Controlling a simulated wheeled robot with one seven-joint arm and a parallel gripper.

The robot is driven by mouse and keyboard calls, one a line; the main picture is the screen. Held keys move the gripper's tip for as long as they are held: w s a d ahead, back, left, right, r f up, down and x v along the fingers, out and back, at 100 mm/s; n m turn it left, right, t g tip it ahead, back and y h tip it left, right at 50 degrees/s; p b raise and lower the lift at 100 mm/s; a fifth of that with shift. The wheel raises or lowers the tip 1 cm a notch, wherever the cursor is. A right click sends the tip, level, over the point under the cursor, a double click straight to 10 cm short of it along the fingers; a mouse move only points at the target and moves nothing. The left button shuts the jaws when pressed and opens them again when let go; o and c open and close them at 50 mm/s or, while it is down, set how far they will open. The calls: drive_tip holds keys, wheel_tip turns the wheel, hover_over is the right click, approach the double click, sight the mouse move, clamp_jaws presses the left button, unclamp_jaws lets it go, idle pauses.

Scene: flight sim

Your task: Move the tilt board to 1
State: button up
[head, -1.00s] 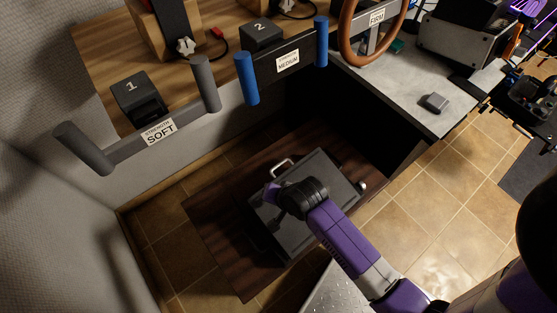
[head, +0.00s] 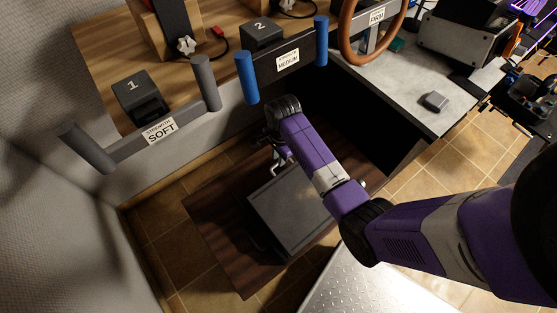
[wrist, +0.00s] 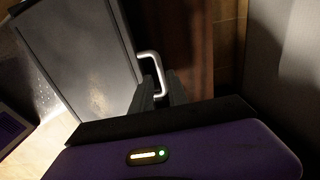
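The tilt board appears to be the flat dark grey panel (head: 290,212) on a dark wooden base on the floor, under the shelf. A silver U-shaped handle (wrist: 152,62) stands at its edge in the wrist view. My gripper (head: 280,160) is at the handle end of the panel in the head view, partly hidden by my arm. In the wrist view my dark fingers (wrist: 163,92) are right at the handle, one leg of which runs down towards them. Whether they grip it cannot be told. A black block marked 1 (head: 140,98) sits on the shelf.
The dark wooden base (head: 222,215) lies under the panel. Above are a second block marked 2 (head: 262,34), a SOFT bar (head: 120,150) with grey posts and a MEDIUM bar (head: 305,50) with blue posts. A grey wall is at left.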

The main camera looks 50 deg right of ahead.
drive_tip(key=shift+w+f, duration=0.1)
drive_tip(key=shift+f, duration=1.25)
clamp_jaws()
idle(0.4)
